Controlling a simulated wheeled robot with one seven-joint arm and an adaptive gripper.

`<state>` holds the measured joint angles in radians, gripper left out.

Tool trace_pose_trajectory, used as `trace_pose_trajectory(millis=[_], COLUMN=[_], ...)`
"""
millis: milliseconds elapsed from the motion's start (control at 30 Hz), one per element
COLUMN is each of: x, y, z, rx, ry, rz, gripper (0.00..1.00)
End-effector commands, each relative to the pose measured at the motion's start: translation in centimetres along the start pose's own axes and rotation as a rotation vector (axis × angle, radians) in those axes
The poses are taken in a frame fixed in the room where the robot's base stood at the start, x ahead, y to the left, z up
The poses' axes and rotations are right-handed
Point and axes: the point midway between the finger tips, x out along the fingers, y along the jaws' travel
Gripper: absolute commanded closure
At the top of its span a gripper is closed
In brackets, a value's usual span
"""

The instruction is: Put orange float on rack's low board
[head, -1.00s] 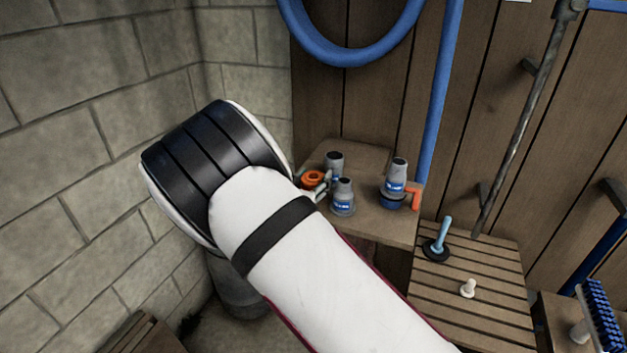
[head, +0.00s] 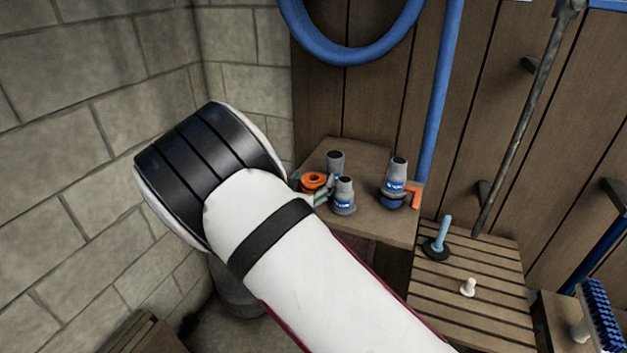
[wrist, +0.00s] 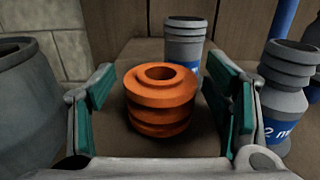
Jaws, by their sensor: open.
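The orange float (wrist: 160,100) is a ribbed orange spool with a hole in its top. It stands upright on the upper wooden shelf (head: 375,222). In the wrist view it sits between the two green-padded fingers of my gripper (wrist: 165,100), which is open with a gap on both sides of the float. In the head view the float (head: 313,181) shows small, with my gripper (head: 318,190) around it and partly hidden by my arm. The slatted low board (head: 470,295) is to the right of and below the shelf.
Grey fittings (head: 344,196) stand close to the float, one just right of my gripper and another (wrist: 185,45) behind it. Another fitting (head: 397,180) and an orange-red piece (head: 415,196) are further right. A blue-handled plunger (head: 441,240) and a white peg (head: 468,287) occupy the slatted board.

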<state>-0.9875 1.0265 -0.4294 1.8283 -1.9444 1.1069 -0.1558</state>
Motion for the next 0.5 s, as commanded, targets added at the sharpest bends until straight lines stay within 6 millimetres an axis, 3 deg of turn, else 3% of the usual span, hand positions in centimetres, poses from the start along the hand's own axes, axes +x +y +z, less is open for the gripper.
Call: trace_pose_trajectory(millis=[300,500], x=[-6.5,-9.6], y=[0.1,0.1], z=[-0.1,0.0], rx=[-0.001,0.0], ry=[0.003,0.001], rz=[0.003,0.002], gripper=[0.29,0.29])
